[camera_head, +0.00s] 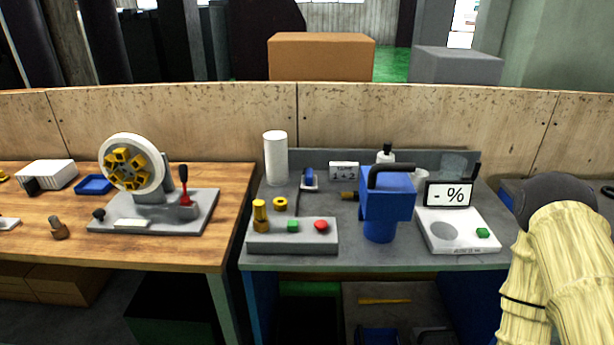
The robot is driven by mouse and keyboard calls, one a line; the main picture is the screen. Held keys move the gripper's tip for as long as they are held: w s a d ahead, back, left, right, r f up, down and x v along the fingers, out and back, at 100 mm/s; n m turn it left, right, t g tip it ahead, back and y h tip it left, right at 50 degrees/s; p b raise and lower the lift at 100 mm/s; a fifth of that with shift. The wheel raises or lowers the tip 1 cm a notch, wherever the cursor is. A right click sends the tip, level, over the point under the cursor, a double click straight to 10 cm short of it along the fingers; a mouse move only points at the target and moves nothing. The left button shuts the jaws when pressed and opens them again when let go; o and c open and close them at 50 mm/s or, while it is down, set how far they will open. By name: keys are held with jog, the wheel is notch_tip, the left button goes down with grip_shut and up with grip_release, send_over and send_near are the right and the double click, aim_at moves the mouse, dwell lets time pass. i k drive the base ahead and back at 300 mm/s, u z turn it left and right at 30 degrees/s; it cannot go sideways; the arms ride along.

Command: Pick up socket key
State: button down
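I cannot make out a socket key with certainty. A thin dark rod (298,201) on the grey bench, behind the control box, is one possible match, but it is too small to tell. A small brown and grey metal piece (58,228) stands near the front left of the wooden table. My arm shows at the right edge, with cream covers and a dark joint. My gripper is not in view.
The wooden table (236,182) holds the wheel fixture (157,204) and a blue tray (94,185). The grey bench (300,262) holds a control box (265,238), a blue device (386,207), a white scale (475,238) and a white cylinder (276,158). A low wooden wall (400,116) stands behind.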

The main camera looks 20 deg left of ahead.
aim_at(259, 205)
jog(key=z, duration=2.6)
jog(key=k, duration=1.2)
jog(key=u, duration=2.45)
